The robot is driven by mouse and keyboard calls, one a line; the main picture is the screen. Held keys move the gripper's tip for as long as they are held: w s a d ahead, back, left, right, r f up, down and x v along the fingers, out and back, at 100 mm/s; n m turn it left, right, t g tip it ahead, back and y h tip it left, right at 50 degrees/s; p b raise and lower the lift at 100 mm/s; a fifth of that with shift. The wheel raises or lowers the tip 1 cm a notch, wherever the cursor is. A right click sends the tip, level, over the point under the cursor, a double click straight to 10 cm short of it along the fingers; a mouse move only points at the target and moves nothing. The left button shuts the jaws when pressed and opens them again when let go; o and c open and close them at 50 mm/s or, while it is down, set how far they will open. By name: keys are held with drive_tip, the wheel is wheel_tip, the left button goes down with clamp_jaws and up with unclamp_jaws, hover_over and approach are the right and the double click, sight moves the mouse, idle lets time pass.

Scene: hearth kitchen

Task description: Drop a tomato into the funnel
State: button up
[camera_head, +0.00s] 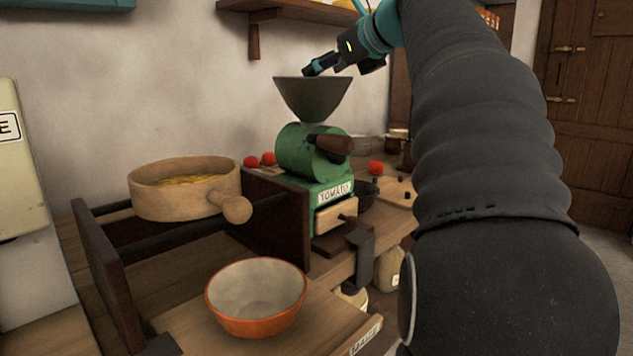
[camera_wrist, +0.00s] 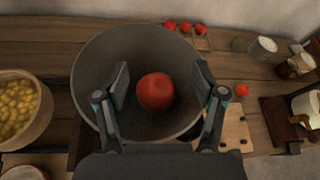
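A dark grey funnel (camera_head: 313,98) sits on top of the green tomato mill (camera_head: 300,151). My gripper (camera_head: 312,69) is just above the funnel's rim. In the wrist view my gripper (camera_wrist: 162,84) is open over the funnel (camera_wrist: 95,60), with a gap on each side of a red tomato (camera_wrist: 155,92). That tomato appears within the funnel's mouth, below the fingers; whether it rests on the funnel's wall I cannot tell. The head view does not show it. Other tomatoes (camera_head: 268,158) lie on the counter behind the mill, and one (camera_head: 375,168) lies to its right.
A wooden pan (camera_head: 182,203) with yellow contents rests on rails left of the mill. An orange bowl (camera_head: 255,315) with a pale inside stands in front. A cutting board (camera_wrist: 236,128) and jars (camera_wrist: 262,48) are on the counter. A wall shelf (camera_head: 290,12) is above.

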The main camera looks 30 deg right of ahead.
idle(0.3)
drive_tip(key=v, duration=1.2)
